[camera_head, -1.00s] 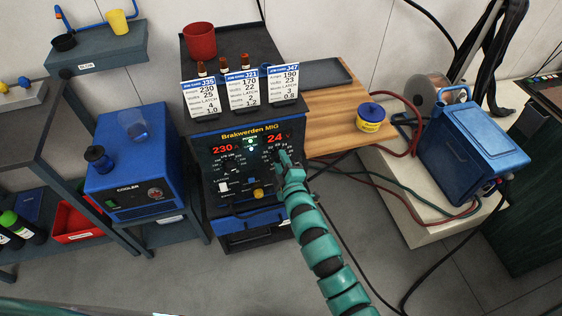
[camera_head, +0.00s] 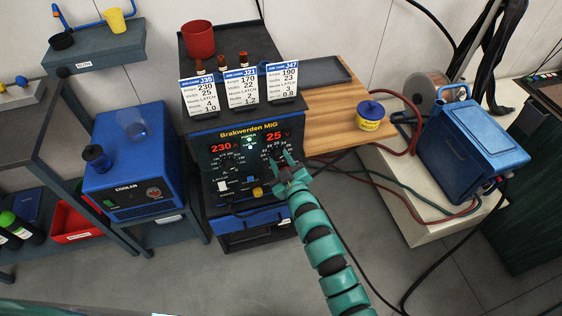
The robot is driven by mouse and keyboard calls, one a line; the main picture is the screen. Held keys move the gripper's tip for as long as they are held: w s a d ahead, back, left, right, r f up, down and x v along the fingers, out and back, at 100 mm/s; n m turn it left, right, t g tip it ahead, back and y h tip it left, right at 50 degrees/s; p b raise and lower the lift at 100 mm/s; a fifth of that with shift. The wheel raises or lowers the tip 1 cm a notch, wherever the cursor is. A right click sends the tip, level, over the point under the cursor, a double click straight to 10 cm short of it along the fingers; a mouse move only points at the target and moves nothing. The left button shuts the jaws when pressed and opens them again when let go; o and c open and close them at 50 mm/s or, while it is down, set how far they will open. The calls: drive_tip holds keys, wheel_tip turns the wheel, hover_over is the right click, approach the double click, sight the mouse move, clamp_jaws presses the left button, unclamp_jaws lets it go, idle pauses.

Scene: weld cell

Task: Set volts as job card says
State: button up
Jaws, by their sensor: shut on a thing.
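The Brakwerden MIG welder (camera_head: 207,165) stands in the middle, its red amps display (camera_head: 221,148) reading 230 and its volts display (camera_head: 274,137) reading 25. Three job cards stand on its top front edge: J35 (camera_head: 203,97) with 230 amps and 25 volts, J21 (camera_head: 241,90) with 170 and 22, and J47 (camera_head: 283,80) with 190 and 23. My gripper (camera_head: 281,160) is at the volts dial on the right of the panel, shut on the volts knob, which its fingers mostly hide.
A red cup (camera_head: 198,40) and several small brown-red pieces stand behind the cards. A blue cooler (camera_head: 135,165) is at left. A wooden board (camera_head: 335,115) with a blue-lidded yellow tub (camera_head: 370,117) is at right. Cables run across the floor at right.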

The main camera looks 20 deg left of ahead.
idle(0.5)
drive_tip(key=o, duration=1)
drive_tip(key=shift+s+d, duration=0.1)
drive_tip(key=b+v, duration=0.2)
drive_tip(key=v, duration=1.5)
drive_tip(key=shift+s, duration=0.1)
